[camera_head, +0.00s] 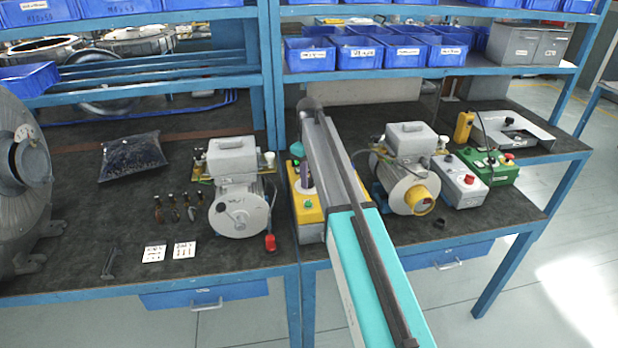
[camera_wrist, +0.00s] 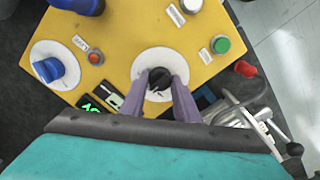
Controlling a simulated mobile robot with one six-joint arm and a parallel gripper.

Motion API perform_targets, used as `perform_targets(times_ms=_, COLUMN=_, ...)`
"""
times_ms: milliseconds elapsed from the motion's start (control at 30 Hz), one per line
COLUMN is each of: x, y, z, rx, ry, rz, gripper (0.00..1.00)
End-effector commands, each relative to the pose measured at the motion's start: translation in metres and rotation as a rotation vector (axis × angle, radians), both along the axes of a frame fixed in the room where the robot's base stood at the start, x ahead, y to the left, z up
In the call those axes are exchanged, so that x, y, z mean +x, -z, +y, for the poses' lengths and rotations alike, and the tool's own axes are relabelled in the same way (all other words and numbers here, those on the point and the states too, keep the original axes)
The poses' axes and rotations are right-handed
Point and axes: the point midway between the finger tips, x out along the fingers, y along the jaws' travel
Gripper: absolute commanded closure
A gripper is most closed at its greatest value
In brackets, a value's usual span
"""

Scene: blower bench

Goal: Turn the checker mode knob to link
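The yellow checker box (camera_head: 309,215) stands on the bench in the head view, mostly hidden behind my arm. In the wrist view its yellow top (camera_wrist: 120,48) carries a black knob (camera_wrist: 159,78) on a white dial (camera_wrist: 150,62), and a blue knob (camera_wrist: 50,69) on another white dial at the left. The label text is too small to read, so I cannot tell which knob is the mode knob. My gripper (camera_wrist: 160,84) is over the black knob, its two fingers apart on either side of it. I see no clear contact.
The box top also has a red button (camera_wrist: 96,58), a green button (camera_wrist: 221,45), a white button (camera_wrist: 191,5) and a lit green display (camera_wrist: 92,105). Blower motors (camera_head: 240,200) (camera_head: 408,180) stand on both sides. A green box (camera_head: 490,165) and a grey box (camera_head: 461,184) stand at the right.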

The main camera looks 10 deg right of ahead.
Motion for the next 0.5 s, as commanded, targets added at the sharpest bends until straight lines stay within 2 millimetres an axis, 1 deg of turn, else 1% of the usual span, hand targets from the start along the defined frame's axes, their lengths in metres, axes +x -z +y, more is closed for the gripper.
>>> perform_targets(times_ms=267, x=0.0001, y=-0.0004, z=-0.0002, rx=0.000, ry=-0.011, rz=0.000, gripper=0.94)
perform_targets(times_ms=500, x=0.0002, y=-0.0005, z=-0.0005, rx=-0.001, ry=-0.079, rz=0.000, gripper=0.94)
